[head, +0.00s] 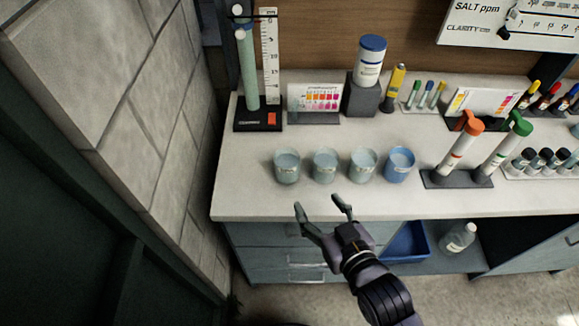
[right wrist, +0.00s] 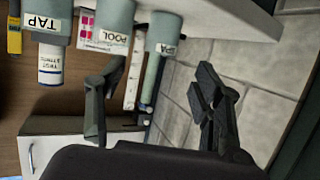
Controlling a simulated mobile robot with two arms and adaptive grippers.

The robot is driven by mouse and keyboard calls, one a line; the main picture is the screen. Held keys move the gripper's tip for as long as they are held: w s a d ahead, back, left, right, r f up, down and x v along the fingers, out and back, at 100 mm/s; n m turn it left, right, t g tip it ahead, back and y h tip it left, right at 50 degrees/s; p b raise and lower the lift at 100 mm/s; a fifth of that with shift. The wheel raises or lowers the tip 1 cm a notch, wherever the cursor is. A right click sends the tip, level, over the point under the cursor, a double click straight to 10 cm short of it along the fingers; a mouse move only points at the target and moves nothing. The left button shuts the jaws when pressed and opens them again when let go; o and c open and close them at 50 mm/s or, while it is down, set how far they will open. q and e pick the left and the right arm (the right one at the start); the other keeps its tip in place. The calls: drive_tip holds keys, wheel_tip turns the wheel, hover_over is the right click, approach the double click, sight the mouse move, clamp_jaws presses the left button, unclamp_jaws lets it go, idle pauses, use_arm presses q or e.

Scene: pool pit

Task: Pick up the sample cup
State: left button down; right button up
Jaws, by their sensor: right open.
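Several cups stand upright in a row near the counter's front edge: three pale grey-green ones, at the left (head: 287,166), second (head: 325,166) and third (head: 363,166), and a bluer one (head: 399,165) at the right. The right wrist view appears upside down and shows cups labelled TAP (right wrist: 47,20), POOL (right wrist: 108,30) and SPA (right wrist: 165,30). Which is the sample cup I cannot tell. My right gripper (head: 319,204) is open and empty, in front of the row near the counter edge, touching no cup. Its spread fingers also show in the right wrist view (right wrist: 160,75). My left gripper is not in view.
Behind the cups stand a cylinder with a ruler (head: 269,60), a colour chart (head: 316,99) and a white bottle (head: 369,60). Two capped tubes (head: 460,145) stand in a rack on the right. A block wall (head: 140,110) rises at left. Drawers (head: 285,255) lie below the counter.

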drive_tip(key=w+a+p, duration=0.1)
drive_tip(key=w+a, duration=0.1)
drive_tip(key=w, duration=0.1)
drive_tip(key=p, duration=0.2)
approach(283, 156)
drive_tip(key=shift+x, duration=0.95)
drive_tip(key=p+x, duration=0.1)
drive_tip(key=x, duration=0.3)
drive_tip(key=shift+w+a, duration=0.1)
drive_tip(key=shift+w, duration=0.2)
drive_tip(key=shift+w+a+f+p, duration=0.15)
drive_tip(key=shift+w+f+p, duration=0.05)
drive_tip(key=shift+w+p, duration=0.1)
drive_tip(key=shift+s, duration=0.1)
drive_tip(key=shift+c, duration=0.5)
drive_tip(key=c, duration=1)
